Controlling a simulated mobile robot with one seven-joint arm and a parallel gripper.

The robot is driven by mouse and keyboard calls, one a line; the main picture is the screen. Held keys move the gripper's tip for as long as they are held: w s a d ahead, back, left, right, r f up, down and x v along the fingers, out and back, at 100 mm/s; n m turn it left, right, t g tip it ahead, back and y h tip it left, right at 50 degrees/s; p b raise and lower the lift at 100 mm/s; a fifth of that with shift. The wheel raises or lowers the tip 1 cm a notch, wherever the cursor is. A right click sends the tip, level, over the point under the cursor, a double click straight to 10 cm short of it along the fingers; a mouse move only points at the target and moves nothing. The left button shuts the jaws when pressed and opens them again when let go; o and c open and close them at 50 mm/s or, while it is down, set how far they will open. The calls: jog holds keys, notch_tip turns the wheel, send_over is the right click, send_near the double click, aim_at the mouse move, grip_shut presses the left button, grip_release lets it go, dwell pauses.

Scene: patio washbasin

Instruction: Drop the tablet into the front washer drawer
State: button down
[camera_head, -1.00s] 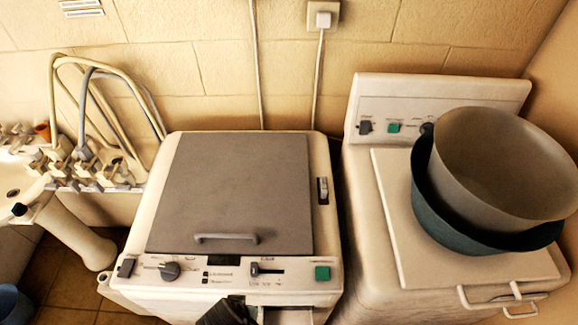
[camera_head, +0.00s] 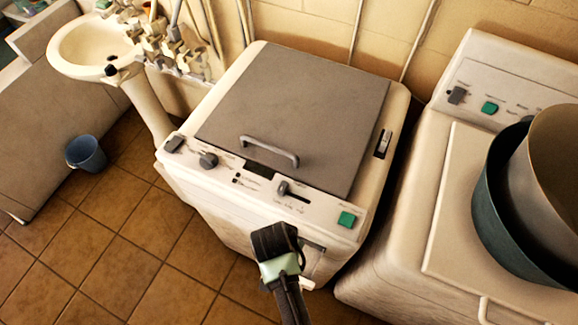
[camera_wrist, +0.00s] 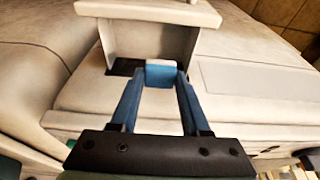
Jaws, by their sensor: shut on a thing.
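My gripper (camera_wrist: 161,80) is shut on a small pale bluish block, the tablet (camera_wrist: 160,74), between its two blue fingertips in the wrist view. The front washer drawer (camera_wrist: 150,38) stands pulled out of the washer, with its pale front panel at the top of that view. The tablet overlaps the drawer's inner end, near a dark gap; I cannot tell its height above it. In the head view the drawer (camera_head: 314,258) is partly hidden behind my dark gripper body, and the fingers and tablet are hidden. The washer (camera_head: 210,190) has its grey lid closed.
A second white machine (camera_head: 440,235) with two basins (camera_head: 500,215) on it stands at the right. A sink (camera_head: 85,45) and a blue bucket (camera_head: 86,153) are at the left. The tiled floor in front of the washer is clear.

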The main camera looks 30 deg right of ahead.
jog(key=shift+f, duration=0.55)
jog(key=shift+r, duration=0.1)
jog(key=shift+c, duration=1.5)
grip_release()
jog(key=b+v, duration=0.1)
jog(key=v, duration=1.2)
jog(key=shift+b, duration=0.35)
jog(key=shift+s, duration=0.1)
